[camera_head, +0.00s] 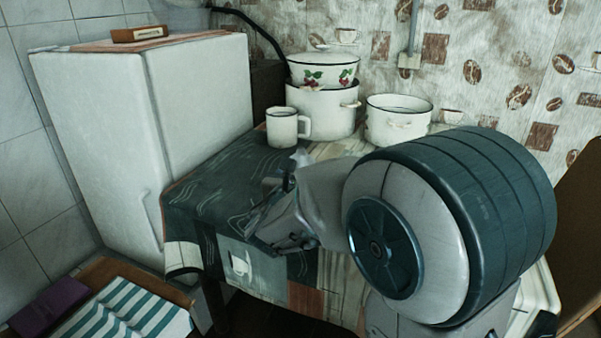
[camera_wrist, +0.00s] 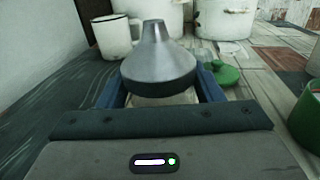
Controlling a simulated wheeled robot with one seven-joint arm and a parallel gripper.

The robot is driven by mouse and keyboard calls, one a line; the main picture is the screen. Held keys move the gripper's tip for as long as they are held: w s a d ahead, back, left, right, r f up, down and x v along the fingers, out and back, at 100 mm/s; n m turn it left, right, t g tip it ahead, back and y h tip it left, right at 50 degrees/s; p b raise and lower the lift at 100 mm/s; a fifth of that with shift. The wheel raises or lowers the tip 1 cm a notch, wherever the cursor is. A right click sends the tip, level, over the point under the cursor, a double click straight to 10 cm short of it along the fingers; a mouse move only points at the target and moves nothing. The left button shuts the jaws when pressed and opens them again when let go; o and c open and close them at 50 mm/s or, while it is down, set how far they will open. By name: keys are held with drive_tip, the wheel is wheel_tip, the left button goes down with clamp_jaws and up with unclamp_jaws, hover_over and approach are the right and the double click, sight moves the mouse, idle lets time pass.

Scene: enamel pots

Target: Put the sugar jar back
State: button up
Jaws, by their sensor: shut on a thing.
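The sugar jar (camera_wrist: 160,58) shows in the wrist view as a grey metal cone-shaped top with a narrow spout, over a pale body mostly hidden below. My gripper (camera_wrist: 160,92) has its blue fingers on both sides of the jar and is shut on it. The jar looks upright. In the head view my gripper (camera_head: 270,218) is over the dark patterned tablecloth (camera_head: 205,200), at the table's front left part. My own arm hides much of the table there, and I cannot make out the jar clearly. I cannot tell whether the jar touches the table.
A white mug (camera_head: 284,127) stands behind the gripper, beside stacked enamel pots (camera_head: 322,108) and another white pot (camera_head: 397,120). A green lid-like thing (camera_wrist: 222,74) lies close right of the jar; a green container (camera_wrist: 306,118) is farther right. A white fridge (camera_head: 150,110) bounds the left.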

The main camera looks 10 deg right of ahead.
drive_tip(key=shift+f, duration=0.15)
drive_tip(key=o, duration=1.3)
drive_tip(key=shift+r, duration=0.3)
drive_tip(key=p+v, duration=0.2)
drive_tip(key=v, duration=1)
drive_tip(key=shift+f, duration=0.1)
